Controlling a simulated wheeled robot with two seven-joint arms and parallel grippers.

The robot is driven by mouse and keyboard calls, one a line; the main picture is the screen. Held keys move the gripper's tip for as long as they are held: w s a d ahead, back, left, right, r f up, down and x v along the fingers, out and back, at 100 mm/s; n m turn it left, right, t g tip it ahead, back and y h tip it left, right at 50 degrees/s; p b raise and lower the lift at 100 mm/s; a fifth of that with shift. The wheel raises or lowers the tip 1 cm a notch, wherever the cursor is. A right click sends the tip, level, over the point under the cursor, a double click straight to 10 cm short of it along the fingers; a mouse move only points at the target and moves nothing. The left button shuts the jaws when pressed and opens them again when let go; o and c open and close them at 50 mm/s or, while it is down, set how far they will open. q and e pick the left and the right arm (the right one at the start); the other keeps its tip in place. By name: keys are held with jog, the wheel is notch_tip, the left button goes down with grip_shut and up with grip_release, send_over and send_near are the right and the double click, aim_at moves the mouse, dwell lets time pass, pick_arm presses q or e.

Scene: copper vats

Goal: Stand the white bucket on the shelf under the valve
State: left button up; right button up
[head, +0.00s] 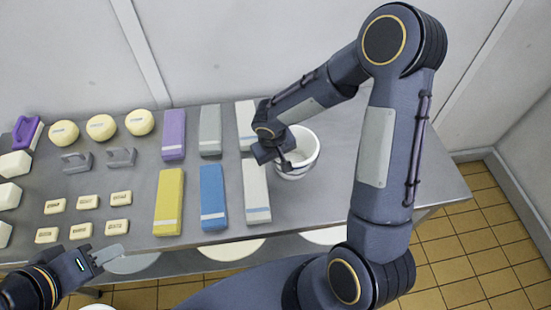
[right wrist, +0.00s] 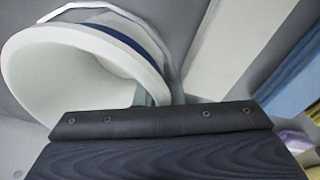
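The white bucket (head: 309,150) stands upright on the steel table, right of the coloured blocks. In the right wrist view the white bucket (right wrist: 70,65) shows its open mouth, a blue band and a metal handle. My right gripper (head: 283,163) is at the bucket's left rim, partly covering it. Whether its fingers are closed on the rim is hidden. My left gripper (head: 108,254) is low at the left, in front of the table edge, away from the bucket; its finger gap is unclear. I see no valve or shelf under one.
The steel table (head: 330,195) holds yellow, blue, white, purple and grey blocks, round cheese-like pieces (head: 101,127), small cream bars (head: 88,202) and grey handled tools (head: 121,157). White round shapes (head: 232,249) show below the front edge. The table right of the bucket is clear.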

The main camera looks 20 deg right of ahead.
jog(key=o, duration=0.3)
jog(key=shift+r, duration=0.1)
